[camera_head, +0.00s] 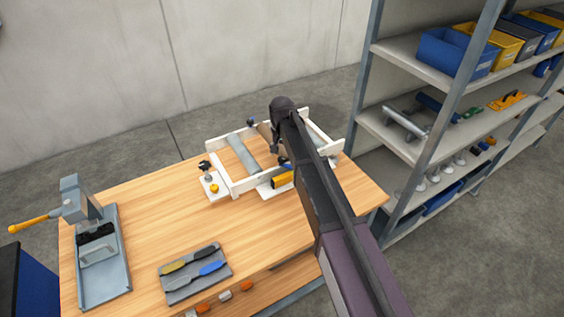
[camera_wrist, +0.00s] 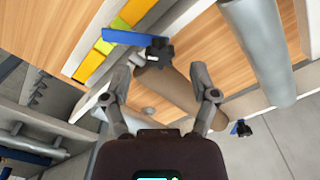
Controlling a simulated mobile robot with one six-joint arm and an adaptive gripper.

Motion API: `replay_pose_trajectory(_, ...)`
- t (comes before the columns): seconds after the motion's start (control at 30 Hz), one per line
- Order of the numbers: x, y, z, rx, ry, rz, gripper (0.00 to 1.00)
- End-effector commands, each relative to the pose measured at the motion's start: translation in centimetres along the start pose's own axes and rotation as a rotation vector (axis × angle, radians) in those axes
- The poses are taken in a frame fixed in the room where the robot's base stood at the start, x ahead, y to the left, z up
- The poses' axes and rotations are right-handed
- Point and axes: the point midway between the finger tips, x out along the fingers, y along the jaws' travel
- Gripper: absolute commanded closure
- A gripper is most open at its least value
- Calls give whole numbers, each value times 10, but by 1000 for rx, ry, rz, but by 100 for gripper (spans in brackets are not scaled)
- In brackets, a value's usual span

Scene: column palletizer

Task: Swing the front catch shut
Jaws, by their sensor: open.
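A blue bar (camera_wrist: 130,38) with a black knob (camera_wrist: 158,52) at its right end lies beside a yellow block (camera_wrist: 92,65) in the wrist view; it looks like the front catch, but I cannot be sure. In the head view, the yellow block (camera_head: 283,180) is on the near side of the white frame (camera_head: 238,187), and my arm hides part of this area. My gripper (camera_wrist: 161,75) is open, its fingers spread around the view of a brown tapered piece (camera_wrist: 182,92). I see no clear contact. The black knob shows just beyond the fingertips.
A grey clamp press (camera_head: 100,245) stands at the table's left. A grey mat (camera_head: 196,274) with two tools lies at the front. A small white plate (camera_head: 211,190) with knobs is left of the frame. Shelving (camera_head: 400,55) with bins stands right. The table's middle is clear.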

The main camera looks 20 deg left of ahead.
Motion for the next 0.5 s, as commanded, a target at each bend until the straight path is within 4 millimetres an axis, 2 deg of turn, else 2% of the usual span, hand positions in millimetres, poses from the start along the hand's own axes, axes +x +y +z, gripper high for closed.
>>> replay_pose_trajectory(0.03,8,0,0,0,0,0,24)
replay_pose_trajectory(0.2,19,0,0,0,0,0,24)
replay_pose_trajectory(0.5,26,0,0,0,0,0,24)
